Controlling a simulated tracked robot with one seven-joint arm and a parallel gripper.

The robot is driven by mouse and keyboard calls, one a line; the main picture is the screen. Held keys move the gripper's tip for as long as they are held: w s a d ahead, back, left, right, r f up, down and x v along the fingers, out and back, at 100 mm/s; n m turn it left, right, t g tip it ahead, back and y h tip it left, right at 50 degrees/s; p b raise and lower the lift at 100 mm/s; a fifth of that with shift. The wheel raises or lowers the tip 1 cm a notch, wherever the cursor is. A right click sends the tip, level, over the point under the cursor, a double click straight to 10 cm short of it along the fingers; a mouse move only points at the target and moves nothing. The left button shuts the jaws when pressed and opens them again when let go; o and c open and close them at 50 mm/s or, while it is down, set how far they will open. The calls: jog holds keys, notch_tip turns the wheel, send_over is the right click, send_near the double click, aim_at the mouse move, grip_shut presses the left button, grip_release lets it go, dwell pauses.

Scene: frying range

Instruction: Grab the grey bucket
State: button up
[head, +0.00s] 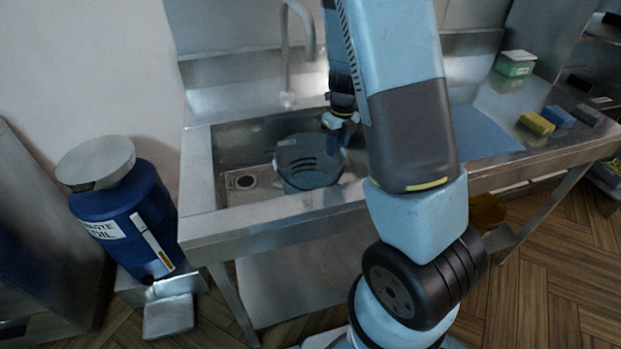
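A round grey-blue vessel (308,162), which looks like the grey bucket, sits in the sink basin (232,150). Several dark curved marks show on its upper face. My gripper (343,123) is over the basin at the vessel's upper right edge, small and partly hidden behind my arm. Its fingers are too small and dark to tell whether they are open or shut, or whether they touch the vessel. My arm hides the basin's right part.
A tall faucet (284,60) rises behind the basin. A blue waste oil drum (135,215) stands left of the sink. Yellow (536,124) and blue (559,117) sponges and a green-and-white box (515,64) are on the right counter. Wooden floor lies open at lower right.

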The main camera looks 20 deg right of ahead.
jog(key=shift+a+f, duration=0.1)
jog(key=shift+f, duration=0.95)
jog(key=shift+c, duration=0.5)
grip_shut()
